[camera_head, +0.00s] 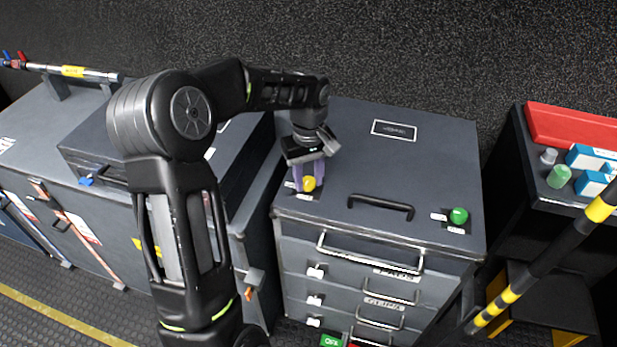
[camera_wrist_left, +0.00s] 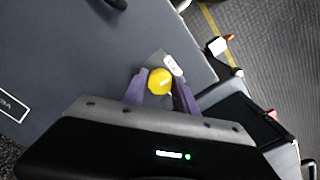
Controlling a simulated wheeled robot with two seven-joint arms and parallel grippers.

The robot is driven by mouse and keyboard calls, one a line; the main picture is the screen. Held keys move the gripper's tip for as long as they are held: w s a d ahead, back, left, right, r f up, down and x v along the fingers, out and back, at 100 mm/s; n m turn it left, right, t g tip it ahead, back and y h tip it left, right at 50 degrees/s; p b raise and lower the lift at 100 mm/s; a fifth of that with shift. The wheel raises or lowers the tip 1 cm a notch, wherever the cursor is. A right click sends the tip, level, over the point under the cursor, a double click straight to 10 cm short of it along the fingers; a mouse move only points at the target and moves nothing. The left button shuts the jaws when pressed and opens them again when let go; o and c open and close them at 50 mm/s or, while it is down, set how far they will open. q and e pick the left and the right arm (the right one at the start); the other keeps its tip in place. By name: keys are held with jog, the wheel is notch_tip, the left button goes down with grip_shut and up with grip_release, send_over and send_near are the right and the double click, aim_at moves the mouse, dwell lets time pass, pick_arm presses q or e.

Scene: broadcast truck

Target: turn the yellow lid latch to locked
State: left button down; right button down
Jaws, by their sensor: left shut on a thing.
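The yellow lid latch (camera_head: 309,184) is a round knob on a small dark plate at the front left of the grey cabinet's lid (camera_head: 430,160). It also shows in the left wrist view (camera_wrist_left: 160,81), with a white label (camera_wrist_left: 173,65) beside it. My left gripper (camera_head: 308,172) reaches down over the latch, and its purple fingers (camera_wrist_left: 160,92) are shut on the knob from both sides. The labels by the latch are too small to read, so I cannot tell its setting. My right gripper is in neither view.
A green knob (camera_head: 459,216) sits at the lid's front right, and a black handle (camera_head: 381,206) lies between the knobs. Drawers with handles are below. A black and yellow striped pole (camera_head: 546,261) stands at the right. A dark case (camera_head: 100,150) is on the left.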

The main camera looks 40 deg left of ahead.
pick_arm(q)
jog(key=m, duration=0.3)
jog(key=shift+m, duration=0.4)
jog(key=m, duration=0.4)
jog(key=shift+a+r+p, duration=0.1)
jog(key=shift+p, duration=0.25)
jog(key=m, duration=0.5)
jog(key=shift+a+m+p, duration=0.1)
jog(key=shift+m+p, duration=0.4)
jog(key=shift+m, duration=1.4)
jog(key=c, duration=1)
grip_release()
jog(key=shift+o, duration=0.2)
